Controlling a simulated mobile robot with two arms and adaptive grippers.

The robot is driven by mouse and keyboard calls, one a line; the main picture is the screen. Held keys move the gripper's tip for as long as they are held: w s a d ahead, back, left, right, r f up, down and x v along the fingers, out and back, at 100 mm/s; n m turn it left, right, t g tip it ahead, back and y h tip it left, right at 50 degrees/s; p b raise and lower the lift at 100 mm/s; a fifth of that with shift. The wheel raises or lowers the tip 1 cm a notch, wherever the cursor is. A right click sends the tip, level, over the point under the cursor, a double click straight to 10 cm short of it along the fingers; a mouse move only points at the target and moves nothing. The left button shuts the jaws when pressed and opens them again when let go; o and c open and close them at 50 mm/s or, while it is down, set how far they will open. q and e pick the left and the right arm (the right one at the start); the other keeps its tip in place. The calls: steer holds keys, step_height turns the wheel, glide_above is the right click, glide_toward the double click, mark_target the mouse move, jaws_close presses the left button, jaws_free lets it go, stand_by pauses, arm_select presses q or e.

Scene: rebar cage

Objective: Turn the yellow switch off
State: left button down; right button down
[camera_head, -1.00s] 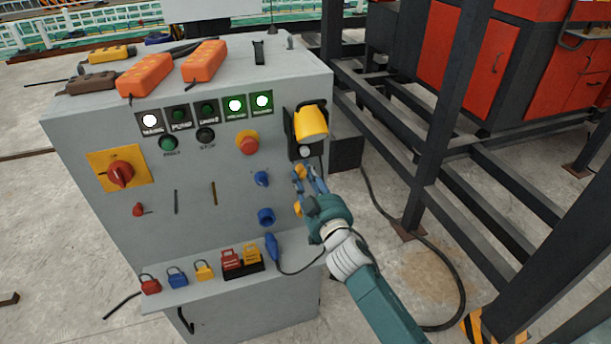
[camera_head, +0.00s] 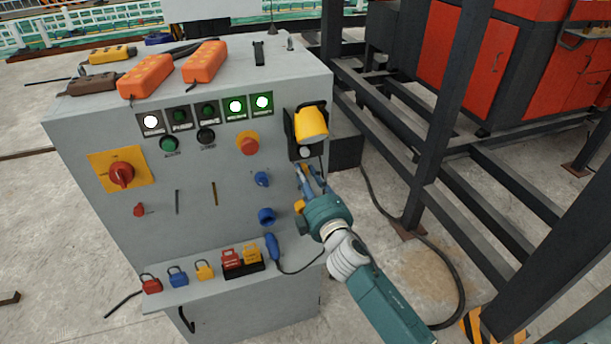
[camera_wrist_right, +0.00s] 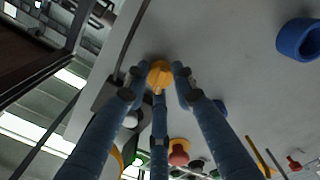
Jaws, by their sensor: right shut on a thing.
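The yellow switch (camera_wrist_right: 160,74) is a small round knob with a raised ridge on the grey panel face, in the right wrist view. My right gripper (camera_wrist_right: 158,88) has its blue fingers around this knob and is shut on it. In the head view my right gripper (camera_head: 307,176) reaches the right edge of the panel, below the yellow handheld unit. There its fingers hide the knob, so its angle is unclear. My left gripper is not in view.
The yellow handheld unit (camera_head: 312,124) hangs just above. A red-yellow rotary switch (camera_head: 121,173) is at far left. Dark steel bars (camera_head: 455,120) stand to the right.

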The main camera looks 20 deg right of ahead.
steer(key=n, duration=0.4)
steer(key=shift+n, duration=0.4)
stand_by(0.4)
steer(key=c, duration=1.7)
jaws_free()
steer(key=s, duration=1.2)
steer(key=shift+d, duration=0.2)
